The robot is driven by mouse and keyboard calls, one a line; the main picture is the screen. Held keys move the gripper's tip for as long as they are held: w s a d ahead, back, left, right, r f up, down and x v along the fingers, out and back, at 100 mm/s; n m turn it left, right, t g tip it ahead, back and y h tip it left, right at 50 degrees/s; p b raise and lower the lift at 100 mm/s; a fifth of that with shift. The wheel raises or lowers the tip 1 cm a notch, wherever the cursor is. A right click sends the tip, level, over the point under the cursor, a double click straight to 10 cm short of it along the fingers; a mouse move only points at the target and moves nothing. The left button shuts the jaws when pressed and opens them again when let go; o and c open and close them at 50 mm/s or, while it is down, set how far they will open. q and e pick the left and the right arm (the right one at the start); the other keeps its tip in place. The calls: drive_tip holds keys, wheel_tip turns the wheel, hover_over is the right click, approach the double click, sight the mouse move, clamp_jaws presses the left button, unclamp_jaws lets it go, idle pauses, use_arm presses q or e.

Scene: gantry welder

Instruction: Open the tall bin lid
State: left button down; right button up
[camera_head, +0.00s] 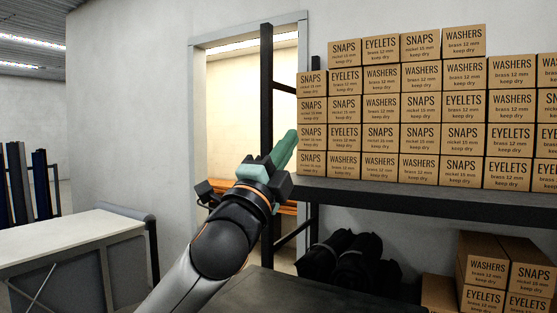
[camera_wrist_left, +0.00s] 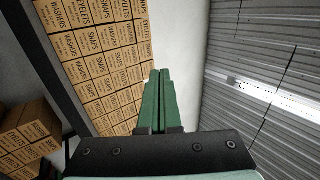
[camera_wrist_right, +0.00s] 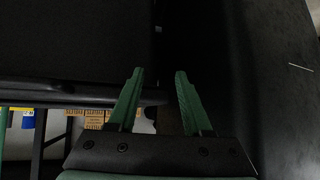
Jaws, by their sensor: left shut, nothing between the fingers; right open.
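My left gripper (camera_head: 290,140) is raised in front of the doorway, its green fingers pointing up beside the stacked boxes. In the left wrist view its fingers (camera_wrist_left: 160,74) are shut together with nothing between them. My right gripper (camera_wrist_right: 159,72) shows only in the right wrist view; its green fingers are apart and empty. A dark flat top (camera_head: 310,292) lies at the bottom of the head view; I cannot tell whether it is the bin lid. A large dark panel with a rounded edge (camera_wrist_right: 70,92) lies beyond the right fingers. No bin lid is clearly recognisable.
A dark shelf (camera_head: 420,197) carries many cardboard boxes (camera_head: 400,110) on the right. Black rolled items (camera_head: 350,262) and more boxes (camera_head: 485,272) sit beneath it. A pale-topped bench (camera_head: 65,245) stands at the left. A lit doorway (camera_head: 230,110) opens behind my left arm.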

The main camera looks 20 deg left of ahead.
use_arm(q)
drive_tip(key=b+v, duration=0.4)
drive_tip(key=v, duration=0.8)
drive_tip(key=shift+s, duration=0.1)
